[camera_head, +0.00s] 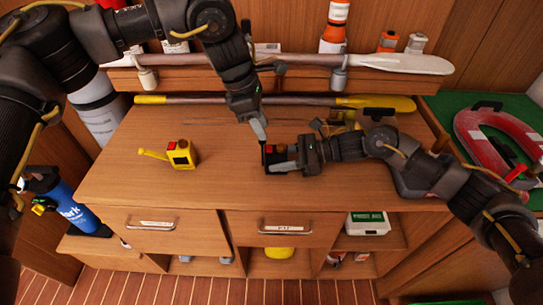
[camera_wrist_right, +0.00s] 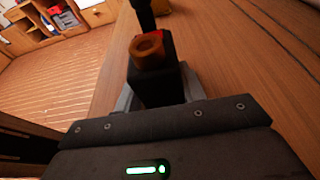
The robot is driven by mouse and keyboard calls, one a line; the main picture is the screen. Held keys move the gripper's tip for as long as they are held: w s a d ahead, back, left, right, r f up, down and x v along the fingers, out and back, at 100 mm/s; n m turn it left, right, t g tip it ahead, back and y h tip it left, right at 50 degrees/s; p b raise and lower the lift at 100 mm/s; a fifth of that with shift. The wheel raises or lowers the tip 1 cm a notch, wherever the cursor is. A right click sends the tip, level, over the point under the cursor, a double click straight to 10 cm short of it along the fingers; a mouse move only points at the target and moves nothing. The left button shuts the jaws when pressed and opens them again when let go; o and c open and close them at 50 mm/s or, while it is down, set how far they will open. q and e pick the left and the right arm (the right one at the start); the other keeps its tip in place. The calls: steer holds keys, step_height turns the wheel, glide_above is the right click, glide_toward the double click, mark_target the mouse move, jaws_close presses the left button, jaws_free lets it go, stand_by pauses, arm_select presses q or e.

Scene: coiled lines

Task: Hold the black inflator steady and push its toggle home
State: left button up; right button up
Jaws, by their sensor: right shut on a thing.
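The black inflator (camera_head: 268,159) is a small dark block with a red patch on top, above the worktop near its middle. My right gripper (camera_head: 284,166) is shut on it from the right. In the right wrist view the inflator (camera_wrist_right: 158,85) stands between the fingers, with an orange-brown ring-shaped toggle (camera_wrist_right: 148,47) on its top. My left gripper (camera_head: 262,136) points down just above the inflator, its fingers looking together as one narrow tip. In the right wrist view that dark tip (camera_wrist_right: 145,15) is close behind the toggle; I cannot tell whether they touch.
A yellow device (camera_head: 181,156) with a red top and a side lever lies to the left on the wooden worktop (camera_head: 215,190). Paddles (camera_head: 375,103) lie along the back. A red horseshoe-shaped thing (camera_head: 490,140) rests on green at the right. The front middle of the worktop is clear.

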arm_select(q)
steer(key=v, duration=1.1)
arm_select(e)
steer(key=o, duration=1)
steer(key=shift+c, duration=0.2)
steer(key=v, duration=1.2)
arm_select(q)
steer(key=shift+r, duration=0.1)
arm_select(e)
steer(key=shift+r, duration=0.1)
